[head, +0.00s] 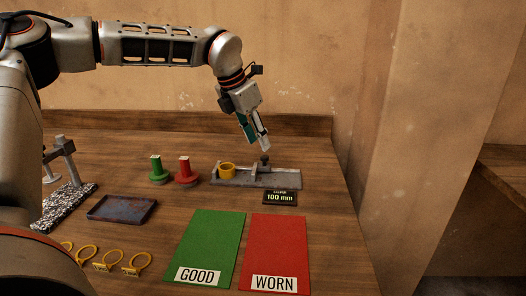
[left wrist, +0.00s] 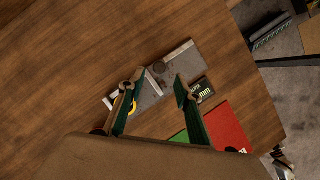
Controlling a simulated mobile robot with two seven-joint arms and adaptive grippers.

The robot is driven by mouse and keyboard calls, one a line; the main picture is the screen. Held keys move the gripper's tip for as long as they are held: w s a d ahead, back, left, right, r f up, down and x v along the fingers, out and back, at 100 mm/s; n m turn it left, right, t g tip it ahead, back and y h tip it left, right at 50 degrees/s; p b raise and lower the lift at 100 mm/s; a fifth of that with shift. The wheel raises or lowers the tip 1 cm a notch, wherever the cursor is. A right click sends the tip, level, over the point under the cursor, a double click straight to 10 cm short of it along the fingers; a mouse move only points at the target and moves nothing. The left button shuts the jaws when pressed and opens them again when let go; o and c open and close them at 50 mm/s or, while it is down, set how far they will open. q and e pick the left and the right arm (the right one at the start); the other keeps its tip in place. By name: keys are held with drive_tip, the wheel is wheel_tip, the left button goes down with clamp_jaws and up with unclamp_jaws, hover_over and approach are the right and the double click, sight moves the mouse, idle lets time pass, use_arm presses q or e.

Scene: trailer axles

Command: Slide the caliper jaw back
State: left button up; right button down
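The caliper (head: 285,181) is a grey flat bar on the table, with an upright jaw at its left end and a sliding jaw with a dark round knob (head: 264,159). A yellow ring (head: 227,170) stands on the bar beside the jaws. A black display (head: 280,198) in front reads 100 mm. My right gripper is out of view.
A green GOOD mat (head: 213,245) and a red WORN mat (head: 276,245) lie in front. Green (head: 158,172) and red (head: 184,173) posts stand left of the caliper. A dark tray (head: 121,208) and several yellow rings (head: 137,264) lie further left. The table's right edge is close.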

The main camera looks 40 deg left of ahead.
sight(264, 156)
use_arm(q)
drive_tip(key=x, duration=0.5)
drive_tip(key=shift+w+f, duration=0.15)
drive_tip(key=shift+f, duration=0.1)
clamp_jaws()
